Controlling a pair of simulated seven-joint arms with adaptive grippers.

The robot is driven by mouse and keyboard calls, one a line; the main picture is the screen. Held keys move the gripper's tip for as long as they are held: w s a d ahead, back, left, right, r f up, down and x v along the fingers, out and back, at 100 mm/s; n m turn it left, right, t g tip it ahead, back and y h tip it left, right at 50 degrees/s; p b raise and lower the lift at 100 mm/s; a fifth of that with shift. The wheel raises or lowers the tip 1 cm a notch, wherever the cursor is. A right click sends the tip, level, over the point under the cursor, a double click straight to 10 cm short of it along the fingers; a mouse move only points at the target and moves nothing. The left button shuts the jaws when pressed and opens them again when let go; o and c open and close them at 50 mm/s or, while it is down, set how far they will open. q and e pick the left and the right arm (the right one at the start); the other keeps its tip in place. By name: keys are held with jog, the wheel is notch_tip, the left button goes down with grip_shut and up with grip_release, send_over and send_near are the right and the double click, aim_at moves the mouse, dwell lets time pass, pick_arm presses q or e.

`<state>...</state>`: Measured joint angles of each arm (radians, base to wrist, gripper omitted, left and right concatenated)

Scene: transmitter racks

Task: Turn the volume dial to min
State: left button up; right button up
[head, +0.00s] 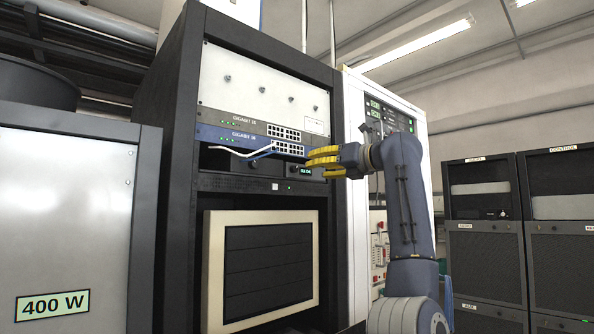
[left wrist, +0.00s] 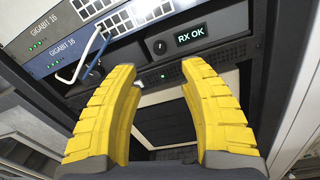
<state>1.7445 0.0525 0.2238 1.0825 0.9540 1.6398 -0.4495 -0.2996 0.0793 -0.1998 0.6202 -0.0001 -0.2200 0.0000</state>
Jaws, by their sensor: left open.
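A small round dark dial (left wrist: 160,46) sits on the black panel just left of the green-lit "RX OK" display (left wrist: 191,35) in the left wrist view. In the head view the display (head: 305,171) shows beside my fingers, and the dial is too small to make out surely. My left gripper (left wrist: 158,67) has yellow fingers, spread apart with nothing between them. The dial shows beyond and between the fingertips, with no clear contact. In the head view the gripper (head: 312,161) is in front of the rack, reaching in from the right.
A beige-framed dark panel (head: 215,270) is below. A grey "400 W" cabinet (head: 60,210) stands left; black racks (head: 485,265) stand right.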

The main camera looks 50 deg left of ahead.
aim_at(296, 169)
pick_arm(q)
jog(key=a, duration=0.9)
jog(key=shift+s+a, duration=0.25)
jog(key=shift+s, duration=0.05)
jog(key=shift+c, duration=0.3)
grip_shut()
